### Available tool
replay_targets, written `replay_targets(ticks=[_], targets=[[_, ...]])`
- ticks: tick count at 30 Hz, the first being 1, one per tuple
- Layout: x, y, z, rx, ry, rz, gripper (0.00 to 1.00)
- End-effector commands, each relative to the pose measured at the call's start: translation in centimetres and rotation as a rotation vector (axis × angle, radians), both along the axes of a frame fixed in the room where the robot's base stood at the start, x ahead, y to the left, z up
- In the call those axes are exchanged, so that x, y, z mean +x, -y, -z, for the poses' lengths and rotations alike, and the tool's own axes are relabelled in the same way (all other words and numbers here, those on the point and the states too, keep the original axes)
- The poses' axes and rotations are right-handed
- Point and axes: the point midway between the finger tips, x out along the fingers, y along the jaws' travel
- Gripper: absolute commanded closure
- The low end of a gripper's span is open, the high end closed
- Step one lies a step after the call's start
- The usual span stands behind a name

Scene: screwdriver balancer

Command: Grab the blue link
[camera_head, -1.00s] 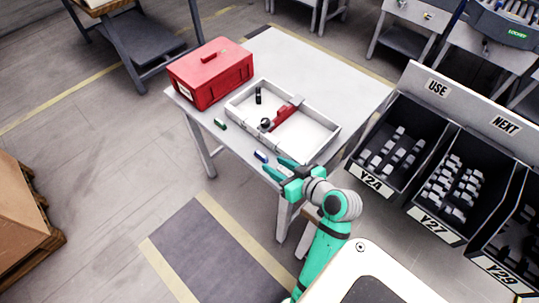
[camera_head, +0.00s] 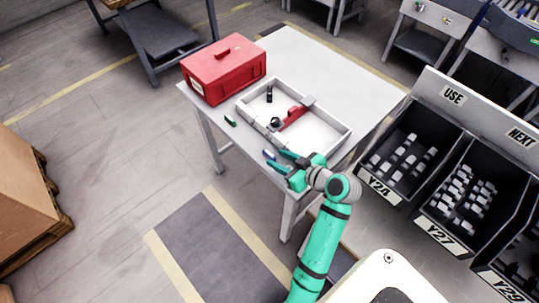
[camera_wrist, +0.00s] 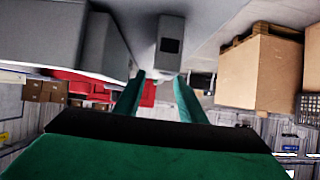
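The blue link (camera_head: 269,154) is a small blue piece lying near the front edge of the white table, beside the tray. My gripper (camera_head: 276,160) is just in front of it, low over the table edge. Its two green fingers are apart, with the link at or just beyond their tips. In the wrist view the open fingers (camera_wrist: 158,95) show with a gap between them. A grey block with a dark square face (camera_wrist: 170,38) stands ahead of that gap; I cannot tell whether it is the link. Whether the fingers touch the link is unclear.
A white tray (camera_head: 338,143) with a red-handled tool and dark parts lies right behind the link. A small green piece (camera_head: 230,120) lies to the left. A red toolbox (camera_head: 224,70) stands at the back left. Part bins (camera_head: 378,187) are at the right.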

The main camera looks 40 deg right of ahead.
Motion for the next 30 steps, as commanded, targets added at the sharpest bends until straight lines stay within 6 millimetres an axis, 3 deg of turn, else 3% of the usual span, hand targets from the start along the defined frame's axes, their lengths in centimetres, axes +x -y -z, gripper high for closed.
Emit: replay_targets(ticks=[9, 17, 18, 22, 23, 30], targets=[[3.4, -0.1, 1.9, 0.0, 0.0, 0.0, 0.63], [3.7, -0.1, 2.1, 0.0, 0.001, 0.001, 0.63], [3.7, -0.1, 2.1, 0.0, 0.001, 0.001, 0.66], [3.7, -0.1, 2.1, 0.0, 0.0, 0.001, 0.97], [3.7, -0.1, 2.1, 0.0, 0.0, 0.001, 1.0], [3.7, -0.1, 2.1, 0.0, 0.0, 0.001, 1.0]])
